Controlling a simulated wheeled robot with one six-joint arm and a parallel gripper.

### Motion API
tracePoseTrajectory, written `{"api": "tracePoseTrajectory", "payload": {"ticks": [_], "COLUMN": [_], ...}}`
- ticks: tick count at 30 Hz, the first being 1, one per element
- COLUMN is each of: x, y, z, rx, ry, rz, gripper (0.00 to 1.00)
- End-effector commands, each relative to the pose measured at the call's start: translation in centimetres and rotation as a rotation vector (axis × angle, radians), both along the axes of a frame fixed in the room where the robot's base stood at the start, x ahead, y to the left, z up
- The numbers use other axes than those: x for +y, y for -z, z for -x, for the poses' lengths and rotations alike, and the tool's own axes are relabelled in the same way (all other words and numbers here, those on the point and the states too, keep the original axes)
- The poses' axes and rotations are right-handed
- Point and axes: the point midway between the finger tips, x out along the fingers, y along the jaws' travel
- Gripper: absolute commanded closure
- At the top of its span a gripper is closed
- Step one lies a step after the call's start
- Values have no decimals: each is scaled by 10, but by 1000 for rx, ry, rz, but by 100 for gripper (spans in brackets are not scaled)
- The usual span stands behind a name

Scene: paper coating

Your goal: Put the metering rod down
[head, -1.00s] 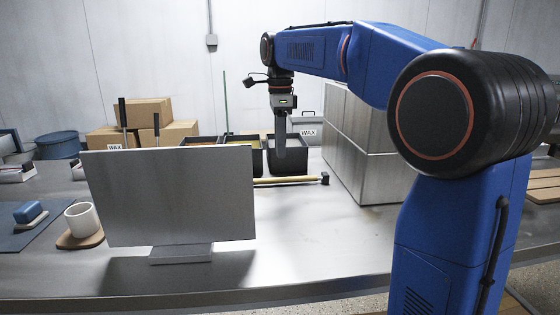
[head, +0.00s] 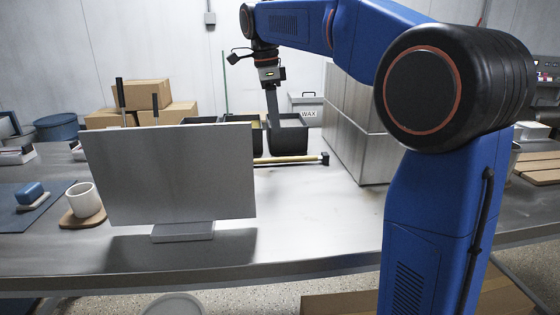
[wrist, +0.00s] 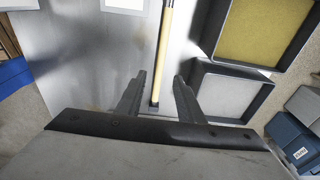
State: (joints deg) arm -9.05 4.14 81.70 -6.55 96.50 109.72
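The metering rod is a pale yellow bar (head: 285,160) with a dark end piece (head: 325,158). It lies on the metal table in front of the black trays. In the wrist view the rod (wrist: 164,45) runs from the top edge down to between my two fingers, with its dark end near them. My gripper (wrist: 161,82) is open, with a clear gap on each side of the rod. In the head view my gripper (head: 272,118) hangs above and behind the rod, apart from it. A flat panel hides the rod's left part.
Black trays stand by the rod, one with yellow content (wrist: 262,30), one with pale content (wrist: 225,92). A WAX box (head: 305,108) is behind. Metal boxes (head: 358,125) stand to the right. The grey panel (head: 168,175) stands at the front.

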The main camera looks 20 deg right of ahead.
Motion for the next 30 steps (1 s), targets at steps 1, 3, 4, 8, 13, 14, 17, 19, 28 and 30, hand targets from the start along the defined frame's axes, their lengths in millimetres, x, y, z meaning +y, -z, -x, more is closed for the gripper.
{"api": "tracePoseTrajectory", "payload": {"ticks": [1, 3, 4, 8, 13, 14, 17, 19, 28, 30], "x": [-1, -3, -4, -6, -7, -7, -8, -9, -14, -14], "y": [10, 22, 27, 46, 58, 59, 65, 74, 108, 110], "z": [1, 1, 1, 1, 2, 2, 2, 1, 1, 1], "rx": [4, 4, 3, 2, 1, 1, 2, 2, 1, 1], "ry": [0, 0, 0, 0, 0, 0, 0, 0, -1, 0], "rz": [0, 0, 0, 1, 0, 0, 0, 0, 0, 0], "gripper": [66, 66, 66, 66, 66, 66, 66, 66, 66, 66]}}
